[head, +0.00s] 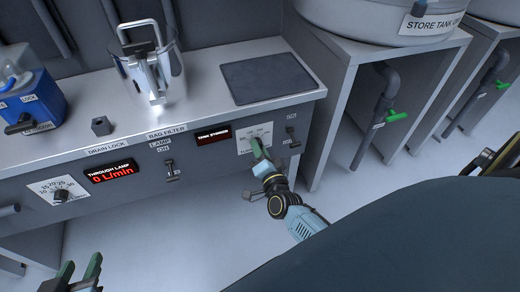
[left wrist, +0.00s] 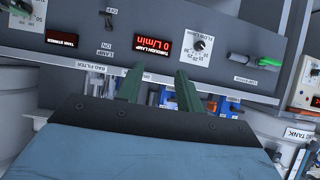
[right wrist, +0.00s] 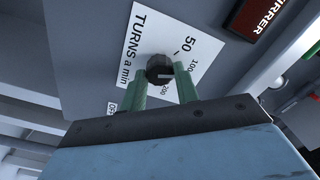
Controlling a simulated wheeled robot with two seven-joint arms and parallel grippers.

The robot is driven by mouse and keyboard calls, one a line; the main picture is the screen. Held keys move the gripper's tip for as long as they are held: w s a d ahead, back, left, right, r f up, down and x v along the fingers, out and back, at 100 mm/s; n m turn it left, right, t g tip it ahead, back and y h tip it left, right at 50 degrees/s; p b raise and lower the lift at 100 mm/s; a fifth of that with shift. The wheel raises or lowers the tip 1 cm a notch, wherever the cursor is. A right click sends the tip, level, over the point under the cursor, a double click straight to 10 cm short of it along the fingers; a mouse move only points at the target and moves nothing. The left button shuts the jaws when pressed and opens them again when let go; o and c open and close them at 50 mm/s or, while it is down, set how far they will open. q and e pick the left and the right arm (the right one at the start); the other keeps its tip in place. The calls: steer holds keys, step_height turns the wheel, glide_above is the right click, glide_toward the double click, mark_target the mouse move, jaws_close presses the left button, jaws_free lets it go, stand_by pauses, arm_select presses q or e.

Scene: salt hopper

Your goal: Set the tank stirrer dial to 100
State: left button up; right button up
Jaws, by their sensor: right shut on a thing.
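The tank stirrer dial (right wrist: 159,69) is a small dark round knob on a white plate (right wrist: 140,35) marked TURNS a min, with 50, 100 and 200 around it. A pale mark shows on the knob, but I cannot tell which number it points at. The plate also shows in the head view (head: 244,145), partly behind my right gripper (head: 260,153). My right gripper's green fingers (right wrist: 160,87) are shut on the knob, one on each side. My left gripper (head: 80,275) is open and empty low at the left, its fingers apart in the left wrist view (left wrist: 158,88).
The TANK STIRRER sign (head: 213,134) is left of the plate. A lamp switch (head: 172,170), a 0 L/min display (head: 110,172) and another dial (head: 60,195) share the panel. A clear jug (head: 150,75) and dark mat (head: 267,78) are on the worktop.

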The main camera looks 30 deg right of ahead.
steer(key=o, duration=1)
arm_select(q)
steer(key=s+a+f+g+y+p, duration=0.2)
steer(key=s+a+f+g, duration=0.3)
steer(key=s+f+g, duration=0.3)
steer(key=shift+s+n+p, duration=0.3)
steer(key=shift+s+p, duration=0.55)
steer(key=shift+s, duration=0.3)
arm_select(e)
steer(key=shift+v, duration=6.75)
